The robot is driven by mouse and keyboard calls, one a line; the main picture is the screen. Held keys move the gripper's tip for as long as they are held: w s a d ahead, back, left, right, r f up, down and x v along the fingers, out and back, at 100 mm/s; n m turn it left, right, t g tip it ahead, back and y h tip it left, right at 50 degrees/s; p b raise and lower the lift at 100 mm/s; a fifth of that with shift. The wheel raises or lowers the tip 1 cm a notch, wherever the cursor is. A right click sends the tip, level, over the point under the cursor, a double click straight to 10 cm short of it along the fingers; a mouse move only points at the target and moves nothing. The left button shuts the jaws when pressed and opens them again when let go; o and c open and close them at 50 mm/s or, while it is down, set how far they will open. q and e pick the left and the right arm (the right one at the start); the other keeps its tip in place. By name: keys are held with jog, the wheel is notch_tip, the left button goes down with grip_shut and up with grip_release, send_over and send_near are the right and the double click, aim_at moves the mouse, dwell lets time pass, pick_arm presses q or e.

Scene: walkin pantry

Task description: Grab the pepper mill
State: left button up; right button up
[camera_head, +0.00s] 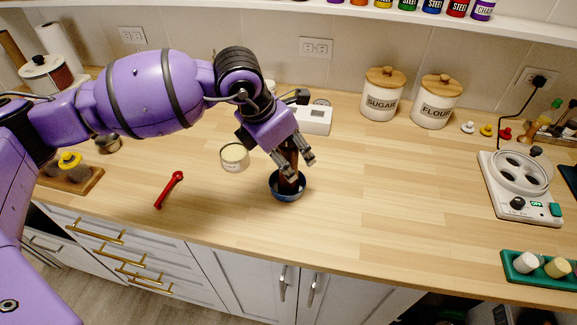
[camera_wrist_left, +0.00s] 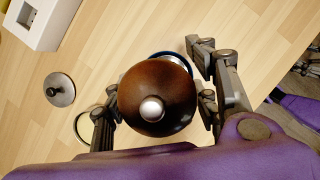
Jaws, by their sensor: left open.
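The pepper mill (camera_head: 287,183) is dark brown wood and stands in a small dark blue bowl (camera_head: 290,196) on the counter. In the left wrist view the mill (camera_wrist_left: 150,84) shows from above as a round brown top with a silver knob, and part of the bowl's rim (camera_wrist_left: 172,56) shows behind it. My left gripper (camera_head: 298,168) is open, with its fingers around the upper part of the mill. In the wrist view the fingers lie on either side of the mill; contact cannot be told.
A cream can (camera_head: 235,157) stands just left of the bowl, and a white box-shaped device (camera_head: 315,121) behind it. A red wrench (camera_head: 170,189) lies further left. Sugar (camera_head: 382,100) and flour (camera_head: 434,103) canisters stand at the back.

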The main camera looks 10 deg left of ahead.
pick_arm(q)
jog(key=shift+c, duration=0.5)
grip_shut()
